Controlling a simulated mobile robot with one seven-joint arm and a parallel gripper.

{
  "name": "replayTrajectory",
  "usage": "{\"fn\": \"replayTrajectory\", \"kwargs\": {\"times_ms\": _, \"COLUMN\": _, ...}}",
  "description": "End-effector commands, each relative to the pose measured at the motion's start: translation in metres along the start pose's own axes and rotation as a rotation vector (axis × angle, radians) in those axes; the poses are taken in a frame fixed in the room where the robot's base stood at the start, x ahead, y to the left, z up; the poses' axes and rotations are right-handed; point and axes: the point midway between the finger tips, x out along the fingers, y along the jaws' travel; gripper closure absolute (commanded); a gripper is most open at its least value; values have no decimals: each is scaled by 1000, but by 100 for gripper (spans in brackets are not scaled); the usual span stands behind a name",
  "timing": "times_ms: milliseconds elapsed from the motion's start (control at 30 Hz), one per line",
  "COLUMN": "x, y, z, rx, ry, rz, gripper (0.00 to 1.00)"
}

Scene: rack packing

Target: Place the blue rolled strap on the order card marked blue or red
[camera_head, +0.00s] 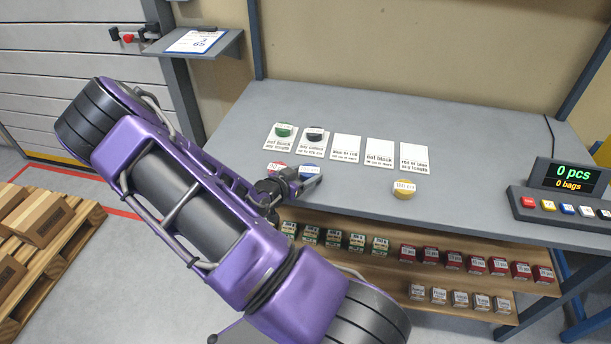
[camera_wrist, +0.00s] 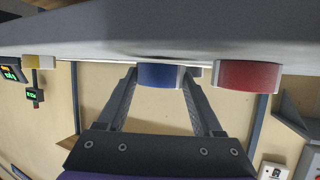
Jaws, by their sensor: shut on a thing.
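The blue rolled strap (camera_head: 309,170) is at the front left of the grey table, between the fingers of my gripper (camera_head: 303,183). In the wrist view, where the table is at the top, my gripper (camera_wrist: 161,82) is shut on the blue strap (camera_wrist: 158,75), a finger on each side. The strap seems at tabletop level; I cannot tell if it touches. Five white order cards lie behind it. The middle card (camera_head: 346,149) seems to read blue or red and is bare. The far right card (camera_head: 414,158) seems to read red or blue, any length, and is bare.
A red strap (camera_head: 277,169) sits close left of the blue one. A yellow strap (camera_head: 404,189) stands right. Green (camera_head: 284,131) and black (camera_head: 314,134) straps lie on the two left cards. The fourth card (camera_head: 380,153) is bare. A button console (camera_head: 560,207) is at right.

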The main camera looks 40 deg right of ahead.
Motion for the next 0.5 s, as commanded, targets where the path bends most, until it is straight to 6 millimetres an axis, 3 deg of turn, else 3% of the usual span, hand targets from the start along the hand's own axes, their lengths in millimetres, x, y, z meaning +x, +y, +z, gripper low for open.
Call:
{"fn": "replayTrajectory", "kwargs": {"times_ms": 467, "x": 4, "y": 0, "z": 8, "rx": 1, "ry": 1, "rz": 0, "gripper": 89}}
{"fn": "replayTrajectory", "kwargs": {"times_ms": 500, "x": 3, "y": 0, "z": 6, "rx": 1, "ry": 0, "rz": 0, "gripper": 25}}
